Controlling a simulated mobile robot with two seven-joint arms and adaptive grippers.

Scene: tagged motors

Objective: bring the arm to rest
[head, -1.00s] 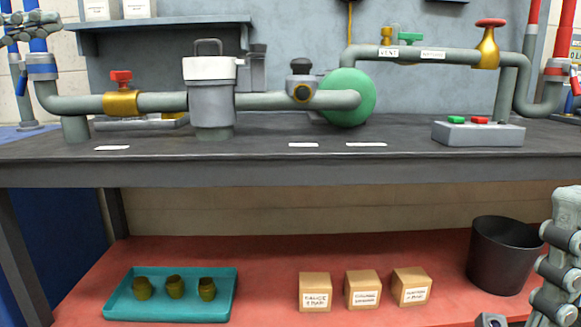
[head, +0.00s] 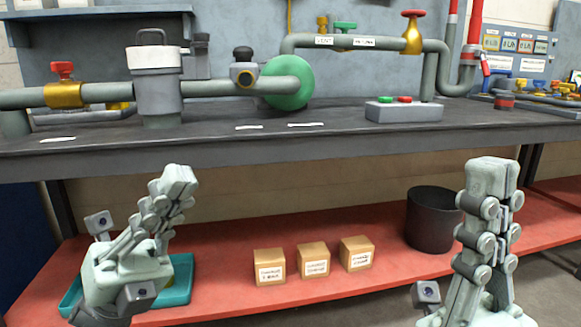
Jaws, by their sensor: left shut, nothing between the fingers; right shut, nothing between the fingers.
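My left gripper (head: 178,182) is at the lower left, in front of the bench, with its fingers pointing up and a little to the right. It is shut and empty. My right gripper (head: 492,175) is at the lower right with its fingers pointing straight up. It is shut and empty. Neither gripper shows contact with anything. The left gripper hides most of a teal tray (head: 181,283) on the lower red shelf (head: 225,250), and what lies in the tray is mostly hidden.
The dark bench top (head: 330,130) carries grey pipework, a green round motor end (head: 290,84) and a button box (head: 404,109). Several labelled cardboard boxes (head: 270,267) and a black bin (head: 432,219) stand on the shelf. The space between my grippers is free.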

